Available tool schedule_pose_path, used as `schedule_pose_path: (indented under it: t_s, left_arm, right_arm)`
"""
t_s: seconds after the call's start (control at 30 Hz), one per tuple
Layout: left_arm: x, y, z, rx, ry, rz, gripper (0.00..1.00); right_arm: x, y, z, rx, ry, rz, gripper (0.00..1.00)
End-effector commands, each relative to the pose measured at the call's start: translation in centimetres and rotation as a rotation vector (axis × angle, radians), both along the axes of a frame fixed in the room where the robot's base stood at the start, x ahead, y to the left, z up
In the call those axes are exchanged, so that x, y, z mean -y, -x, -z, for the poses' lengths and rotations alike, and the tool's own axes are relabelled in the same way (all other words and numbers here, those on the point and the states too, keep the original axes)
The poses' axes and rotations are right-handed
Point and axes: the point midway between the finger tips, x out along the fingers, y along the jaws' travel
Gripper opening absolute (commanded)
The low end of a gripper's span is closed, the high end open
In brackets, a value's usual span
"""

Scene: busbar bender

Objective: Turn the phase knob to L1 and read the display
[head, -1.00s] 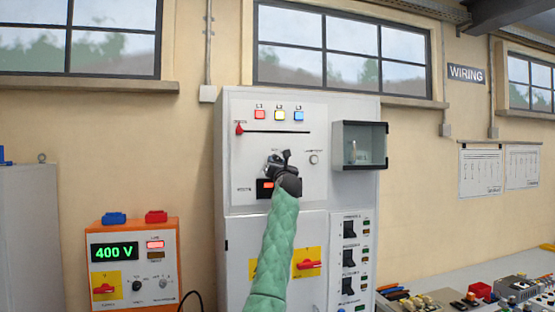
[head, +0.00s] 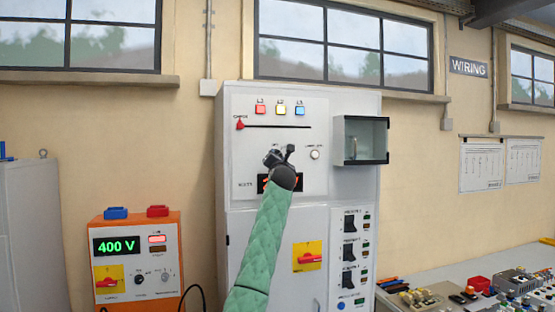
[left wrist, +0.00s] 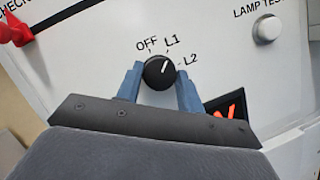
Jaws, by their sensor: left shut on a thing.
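The black phase knob (left wrist: 159,72) is on the white panel in the left wrist view, with OFF, L1 and L2 marked around it. Its white pointer line leans up and right, toward the L1 mark. My left gripper (left wrist: 158,80) is shut on the knob, one blue finger on each side. In the head view my left gripper (head: 279,156) is at the panel and hides the knob. The dark display (head: 263,184) is mostly covered by my arm. In the left wrist view the display (left wrist: 229,107) shows red segments, cut off and unreadable. My right gripper is not in view.
The lamp test button (head: 315,154) is right of my gripper. An open-fronted box (head: 360,141) juts from the cabinet's right. An orange unit (head: 136,260) reads 400 V.

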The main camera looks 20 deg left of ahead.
Motion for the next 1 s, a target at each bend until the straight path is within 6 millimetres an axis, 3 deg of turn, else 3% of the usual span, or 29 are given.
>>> schedule_pose_path:
  t_s: [0.1, 0.13, 0.23, 0.63, 1.0]
  left_arm:
    - [0.1, 0.0, -0.2, 0.002, 0.0, 0.001, 0.15]
    - [0.1, 0.0, -0.2, 0.002, 0.0, 0.001, 0.39]
    - [0.1, 0.0, -0.2, 0.002, 0.0, 0.0, 0.59]
    - [0.2, 0.4, 0.4, 0.001, 0.001, 0.0, 0.59]
    - [2.1, 4.9, 2.2, 0.002, 0.001, 0.002, 0.59]
  right_arm:
    - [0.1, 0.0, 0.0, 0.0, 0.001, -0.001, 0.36]
    - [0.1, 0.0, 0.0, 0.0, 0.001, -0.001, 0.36]
    - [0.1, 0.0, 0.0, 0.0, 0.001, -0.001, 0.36]
    - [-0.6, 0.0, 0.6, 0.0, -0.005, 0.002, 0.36]
    - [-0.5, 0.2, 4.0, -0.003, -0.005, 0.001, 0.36]
